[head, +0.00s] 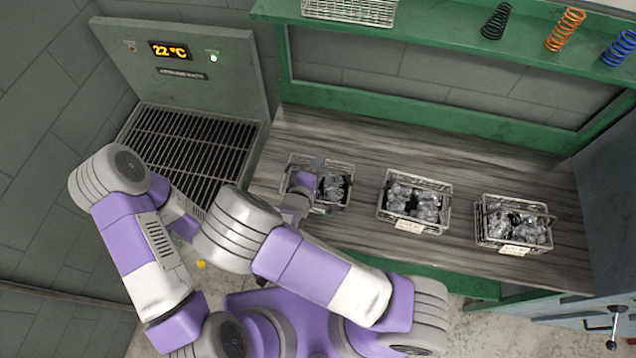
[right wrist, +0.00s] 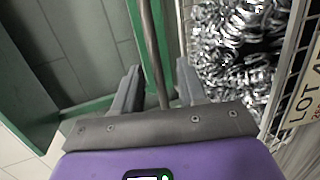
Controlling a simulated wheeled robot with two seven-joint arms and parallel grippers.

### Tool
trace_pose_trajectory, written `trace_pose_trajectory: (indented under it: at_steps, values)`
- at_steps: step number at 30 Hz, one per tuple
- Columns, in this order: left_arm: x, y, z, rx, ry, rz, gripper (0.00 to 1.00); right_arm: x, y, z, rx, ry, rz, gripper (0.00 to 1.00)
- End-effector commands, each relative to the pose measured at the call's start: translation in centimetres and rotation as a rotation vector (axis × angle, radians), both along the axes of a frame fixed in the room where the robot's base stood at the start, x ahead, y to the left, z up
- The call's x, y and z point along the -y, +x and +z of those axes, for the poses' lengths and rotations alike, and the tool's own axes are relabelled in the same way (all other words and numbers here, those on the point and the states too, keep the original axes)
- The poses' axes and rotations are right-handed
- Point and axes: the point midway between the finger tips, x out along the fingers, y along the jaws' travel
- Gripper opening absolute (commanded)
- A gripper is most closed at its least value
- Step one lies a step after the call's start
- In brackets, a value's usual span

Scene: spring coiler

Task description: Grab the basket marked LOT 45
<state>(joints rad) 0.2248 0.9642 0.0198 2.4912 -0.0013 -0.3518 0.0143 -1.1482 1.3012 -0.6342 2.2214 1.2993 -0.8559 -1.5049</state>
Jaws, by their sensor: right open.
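Three wire baskets of shiny metal parts stand in a row on the bench: a left one (head: 345,194), a middle one (head: 414,204) and a right one (head: 512,222). Their tags are too small to read in the head view. My right gripper (head: 311,174) is at the left basket, covering part of it and its tag. In the right wrist view, the open right gripper (right wrist: 157,92) has a thin dark bar (right wrist: 152,45), seemingly the basket handle, between its fingers. The basket's tag (right wrist: 304,98) there reads "LOT 4", with the rest cut off. My left gripper is hidden.
A grey machine with a slatted grate (head: 190,150) and a 22 °C display (head: 171,50) stands left of the bench. A green shelf (head: 440,25) above carries a white wire basket (head: 350,10) and coloured springs (head: 565,30). Bare bench lies behind the baskets.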

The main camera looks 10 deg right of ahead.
Motion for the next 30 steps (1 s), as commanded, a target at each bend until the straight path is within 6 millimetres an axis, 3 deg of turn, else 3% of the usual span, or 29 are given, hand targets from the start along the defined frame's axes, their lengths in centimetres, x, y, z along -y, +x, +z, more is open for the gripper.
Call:
trace_pose_trajectory:
  at_steps: [4, 12, 13, 21, 30]
  values:
    - [0.0, 0.0, -0.2, 0.001, 0.0, 0.0, 0.43, 0.9, 1.4, -0.7, -0.001, -0.001, -0.001, 0.41]
    - [0.0, 0.0, -0.2, 0.0, 0.0, 0.0, 0.43, 1.1, 1.8, -0.8, -0.001, 0.001, 0.0, 0.41]
    - [0.0, 0.0, -0.2, 0.0, 0.0, 0.0, 0.43, 1.1, 1.8, -0.8, -0.001, 0.001, 0.0, 0.4]
    - [0.0, 0.0, -0.2, 0.0, 0.0, 0.0, 0.43, 1.1, 1.7, -0.8, -0.001, 0.001, 0.0, 0.0]
    - [0.0, 0.0, -0.2, 0.0, 0.0, 0.0, 0.43, 1.1, 1.7, -0.8, -0.001, 0.001, 0.0, 0.0]
